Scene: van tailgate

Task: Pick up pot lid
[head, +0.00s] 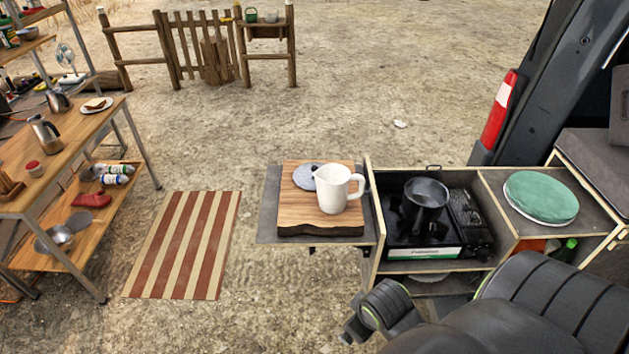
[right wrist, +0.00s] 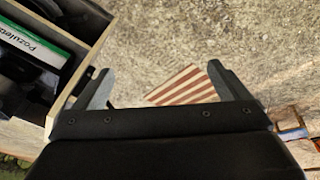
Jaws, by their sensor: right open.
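A grey-blue round disc (head: 303,177), which looks like the pot lid, lies on the wooden cutting board (head: 294,218). A white pitcher (head: 332,191) stands in front of it and hides part of it. A dark pot (head: 427,193) sits on the camp stove in the van's drawer unit. My right gripper (head: 350,332) is low at the bottom of the head view, in front of the drawer unit and well apart from the disc. In the right wrist view its two fingers (right wrist: 165,88) are spread and empty. My left gripper is not in view.
The camp stove (head: 424,252) and the wooden drawer walls (head: 374,225) stand close to my right arm. A striped mat (head: 182,245) lies on open ground. A shelf table (head: 75,150) stands at left.

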